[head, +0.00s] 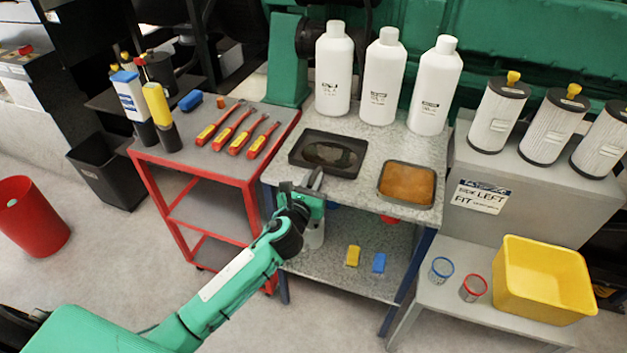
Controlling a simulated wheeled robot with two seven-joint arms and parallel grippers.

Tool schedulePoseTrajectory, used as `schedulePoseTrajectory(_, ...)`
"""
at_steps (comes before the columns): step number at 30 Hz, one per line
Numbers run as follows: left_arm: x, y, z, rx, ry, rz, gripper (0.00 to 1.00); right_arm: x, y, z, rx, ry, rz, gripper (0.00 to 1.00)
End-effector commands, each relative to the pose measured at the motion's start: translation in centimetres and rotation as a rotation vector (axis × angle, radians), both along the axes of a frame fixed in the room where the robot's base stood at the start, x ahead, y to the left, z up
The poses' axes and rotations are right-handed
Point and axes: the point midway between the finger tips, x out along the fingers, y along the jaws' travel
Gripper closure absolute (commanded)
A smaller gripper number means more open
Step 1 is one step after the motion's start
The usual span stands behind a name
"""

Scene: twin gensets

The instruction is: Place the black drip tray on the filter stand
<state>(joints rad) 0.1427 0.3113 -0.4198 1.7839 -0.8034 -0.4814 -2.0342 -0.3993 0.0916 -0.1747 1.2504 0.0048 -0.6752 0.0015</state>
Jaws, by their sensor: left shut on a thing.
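The black drip tray (299,155) lies level at the left of the speckled grey worktop, with a dark oily patch in it. My left gripper (315,179) is at the tray's front edge, shut on its rim; the fingertips are partly hidden. The filter stand (540,197), a grey block with a "LEFT" label, is at the right. Several white filters with yellow tops, such as this one (498,117), stand along its top. My right gripper is not in view.
A tray of orange-brown liquid (407,184) sits right of the black tray. White bottles (384,78) stand behind. A red tool cart (222,163) adjoins at left. A yellow bin (543,280) and two small jars (473,289) are on a low bench.

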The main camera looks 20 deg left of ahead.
Motion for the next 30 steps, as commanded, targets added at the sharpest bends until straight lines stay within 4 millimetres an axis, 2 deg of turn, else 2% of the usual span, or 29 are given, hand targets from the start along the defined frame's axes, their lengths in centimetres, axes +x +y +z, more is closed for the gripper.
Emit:
schedulePoseTrajectory(8, 0.0, 0.0, -0.2, 0.001, -0.001, 0.000, 1.00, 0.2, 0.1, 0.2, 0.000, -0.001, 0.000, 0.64)
schedulePoseTrajectory(9, 0.0, 0.0, -0.2, 0.001, 0.000, 0.000, 0.77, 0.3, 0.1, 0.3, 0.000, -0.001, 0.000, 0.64)
schedulePoseTrajectory(11, 0.0, 0.0, -0.2, 0.001, 0.000, 0.000, 0.65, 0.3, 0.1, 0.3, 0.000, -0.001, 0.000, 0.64)
schedulePoseTrajectory(12, 0.0, 0.0, -0.2, 0.001, 0.000, 0.000, 0.63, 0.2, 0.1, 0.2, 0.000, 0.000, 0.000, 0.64)
schedulePoseTrajectory(23, 0.0, 0.0, 0.2, 0.000, 0.000, 0.000, 0.63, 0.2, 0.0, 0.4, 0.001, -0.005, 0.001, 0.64)
schedulePoseTrajectory(26, -1.3, 0.1, -0.1, 0.002, 0.001, -0.001, 0.63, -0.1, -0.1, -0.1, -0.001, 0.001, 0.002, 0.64)
schedulePoseTrajectory(30, -4.0, 0.1, -0.1, 0.002, 0.002, -0.002, 0.63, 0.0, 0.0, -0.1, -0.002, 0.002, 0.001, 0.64)
